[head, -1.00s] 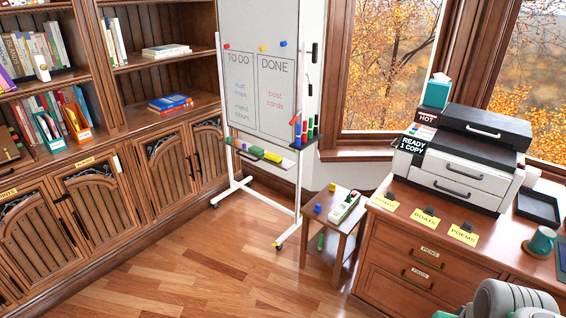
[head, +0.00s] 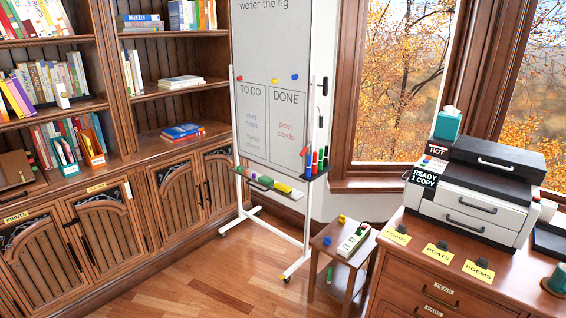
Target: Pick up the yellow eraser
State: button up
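A small yellow block (head: 282,187), which looks like the yellow eraser, lies on the tray (head: 297,195) at the bottom of the whiteboard (head: 270,120). A green block (head: 265,181) lies beside it on its left, with other small coloured pieces further left on the tray. A smaller yellow piece (head: 342,218) sits on the small wooden stool (head: 327,236); it looks more like a magnet, but it is too small to be sure. My gripper is not in view.
Pens stand in a dark holder (head: 314,174) at the tray's right end. The stool and a desk (head: 440,295) with a printer (head: 475,190) are to the right, shelves (head: 100,180) to the left. Open wood floor (head: 215,275) lies in front of the whiteboard.

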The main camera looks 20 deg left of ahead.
aim_at(284, 189)
jog(key=u, duration=0.8)
jog(key=i, duration=1)
jog(key=u, duration=1.45)
jog(key=i, duration=3.3)
jog(key=z, duration=1.4)
jog(key=i, duration=1.1)
jog(key=z, duration=0.8)
